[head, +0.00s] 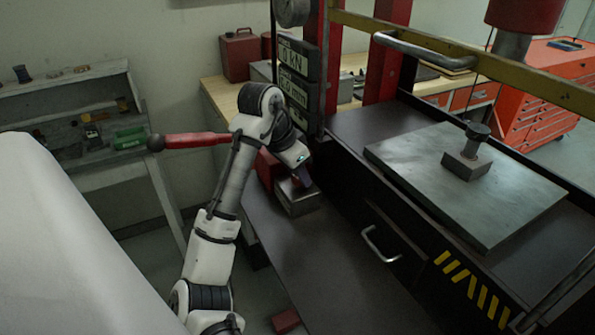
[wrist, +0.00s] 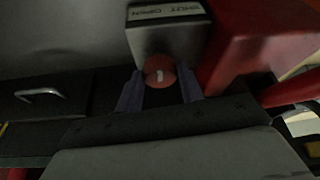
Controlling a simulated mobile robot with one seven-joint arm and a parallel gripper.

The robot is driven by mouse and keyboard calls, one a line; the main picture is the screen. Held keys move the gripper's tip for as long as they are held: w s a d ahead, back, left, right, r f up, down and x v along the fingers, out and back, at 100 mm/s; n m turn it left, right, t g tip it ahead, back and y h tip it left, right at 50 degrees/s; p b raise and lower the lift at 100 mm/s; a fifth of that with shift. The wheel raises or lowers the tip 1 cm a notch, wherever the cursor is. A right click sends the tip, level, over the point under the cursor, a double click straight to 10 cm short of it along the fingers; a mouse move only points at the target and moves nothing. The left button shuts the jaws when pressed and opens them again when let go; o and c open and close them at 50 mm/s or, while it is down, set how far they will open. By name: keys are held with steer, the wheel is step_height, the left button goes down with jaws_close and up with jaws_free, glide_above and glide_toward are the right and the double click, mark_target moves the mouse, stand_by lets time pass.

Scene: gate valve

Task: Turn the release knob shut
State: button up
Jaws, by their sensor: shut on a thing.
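The release knob (wrist: 160,72) is a round red knob with a pale mark on its face. In the wrist view it sits at the front of a grey metal block (wrist: 165,38) whose top label reads "SHUT OPEN", upside down in this view. My gripper (wrist: 160,88) has one finger on each side of the knob and is shut on it. In the head view my gripper (head: 303,180) is at the grey block (head: 298,197), beside the press frame. The knob is hidden there behind my gripper and the block.
A red pump body (wrist: 245,50) stands right against the block. A long red lever (head: 195,140) sticks out left behind my arm. A drawer handle (head: 380,245) and a steel plate (head: 465,180) with a small weight-like piece are to the right. The dark bench top in front is clear.

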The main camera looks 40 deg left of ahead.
stand_by(0.4)
steer(key=o, duration=1)
steer(key=b+v, duration=0.2)
steer(key=v, duration=1.2)
steer(key=shift+s+f, duration=0.15)
